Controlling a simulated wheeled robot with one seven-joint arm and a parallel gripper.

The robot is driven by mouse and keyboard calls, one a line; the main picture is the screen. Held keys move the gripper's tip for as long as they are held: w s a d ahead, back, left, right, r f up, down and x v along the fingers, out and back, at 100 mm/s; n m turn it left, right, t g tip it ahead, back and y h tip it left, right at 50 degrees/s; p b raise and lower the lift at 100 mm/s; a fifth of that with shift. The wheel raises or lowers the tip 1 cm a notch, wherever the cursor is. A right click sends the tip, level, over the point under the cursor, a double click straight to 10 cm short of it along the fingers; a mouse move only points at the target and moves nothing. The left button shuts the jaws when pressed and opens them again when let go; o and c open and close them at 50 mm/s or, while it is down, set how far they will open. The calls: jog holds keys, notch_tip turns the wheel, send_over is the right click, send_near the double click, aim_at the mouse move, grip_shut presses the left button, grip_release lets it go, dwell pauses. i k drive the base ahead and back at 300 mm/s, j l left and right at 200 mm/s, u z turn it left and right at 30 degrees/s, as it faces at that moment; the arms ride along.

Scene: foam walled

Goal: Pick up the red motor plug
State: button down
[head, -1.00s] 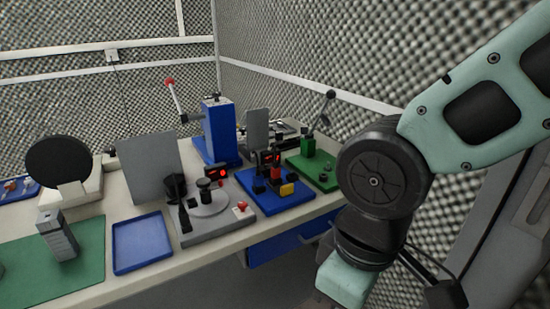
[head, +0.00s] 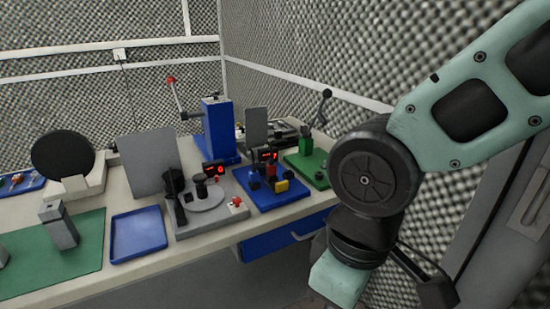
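A small red part (head: 271,170), possibly the red motor plug, stands upright among dark posts on a blue fixture base (head: 270,200) at the right part of the bench. It is too small for me to be sure what it is. A yellow block (head: 281,186) is right beside it. My arm's elbow and lower link show at the right, in front of the wall and well apart from the fixture. My gripper is out of the picture, below or beyond the arm's lower link.
A grey fixture (head: 182,228) with a red button, an empty blue tray (head: 138,235) and a green mat (head: 85,263) line the bench's front. A blue lever press (head: 217,130) stands behind. A green fixture (head: 306,165) is at the right, near the foam wall.

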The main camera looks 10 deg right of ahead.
aim_at(270, 167)
jog(key=i+j+u, duration=0.1)
jog(key=i+u, duration=0.35)
jog(key=i, duration=0.55)
